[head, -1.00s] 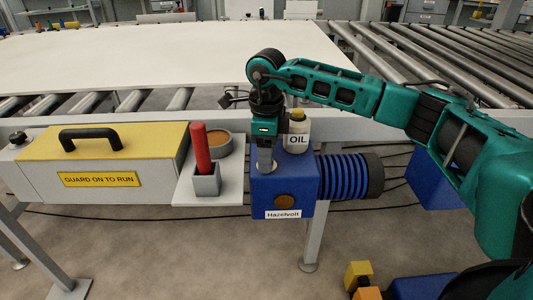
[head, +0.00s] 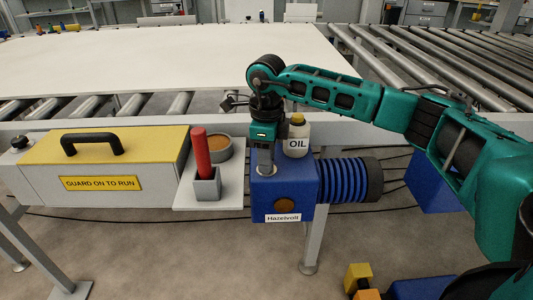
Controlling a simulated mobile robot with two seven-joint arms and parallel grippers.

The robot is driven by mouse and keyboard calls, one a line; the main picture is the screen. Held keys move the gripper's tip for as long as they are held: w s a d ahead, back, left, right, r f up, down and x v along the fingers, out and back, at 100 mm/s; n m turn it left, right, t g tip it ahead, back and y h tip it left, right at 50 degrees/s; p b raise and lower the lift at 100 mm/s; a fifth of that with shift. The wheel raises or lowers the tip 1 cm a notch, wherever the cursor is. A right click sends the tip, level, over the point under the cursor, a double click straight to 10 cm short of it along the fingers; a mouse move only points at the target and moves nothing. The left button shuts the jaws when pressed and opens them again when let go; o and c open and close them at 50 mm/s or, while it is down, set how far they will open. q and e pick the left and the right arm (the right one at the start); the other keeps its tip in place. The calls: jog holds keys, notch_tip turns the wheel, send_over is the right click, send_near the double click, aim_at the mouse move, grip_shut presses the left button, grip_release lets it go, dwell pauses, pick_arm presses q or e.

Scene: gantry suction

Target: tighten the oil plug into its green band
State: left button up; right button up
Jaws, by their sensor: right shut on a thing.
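The blue pump box (head: 288,201) labelled Hazelvolt stands at the middle of the head view, with a round brown disc (head: 285,206) on its front. My right gripper (head: 266,170) points down onto the left part of the box's top. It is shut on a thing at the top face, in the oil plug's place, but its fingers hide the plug. No green band can be made out there. A pale oil bottle (head: 298,139) with a yellow cap stands just right of the gripper. My left gripper is not in view.
A ribbed blue motor (head: 346,180) joins the box's right side. To the left, a grey shelf (head: 226,201) holds a red-handled tool (head: 202,153) in a holder and a round brown-topped cup (head: 218,148). A yellow-topped guard (head: 150,143) lies further left. Rollers run behind.

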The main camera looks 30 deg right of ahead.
jog(key=shift+r+m, duration=0.15)
jog(key=shift+m, duration=0.25)
jog(key=o, duration=1.1)
jog(key=shift+c, duration=0.2)
notch_tip(320, 180, up, 13)
jog(key=p, duration=0.3)
jog(key=shift+f, duration=0.2)
